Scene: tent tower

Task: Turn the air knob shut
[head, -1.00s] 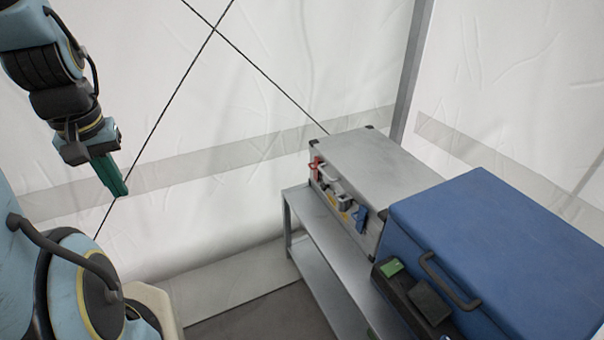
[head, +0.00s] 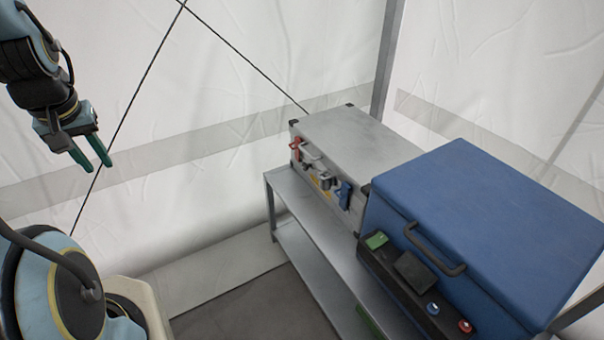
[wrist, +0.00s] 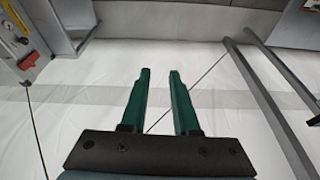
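My gripper (head: 92,166) is in the air at the upper left of the head view, well apart from the cases. Its two green fingers stand apart with nothing between them, as the wrist view (wrist: 160,74) also shows. A silver case (head: 358,138) has a red handle (head: 296,148) and a blue handle (head: 344,194) on its front. The black front panel of a blue box carries a small blue knob (head: 432,309) and a red knob (head: 466,326). I cannot tell which of these is the air knob. Part of the silver case shows in the wrist view (wrist: 30,45).
The silver case and the blue box (head: 480,215) stand side by side on a grey metal shelf (head: 290,205). White tent walls stand close behind, with a grey pole (head: 383,60). Floor (head: 250,305) is clear in front of the shelf.

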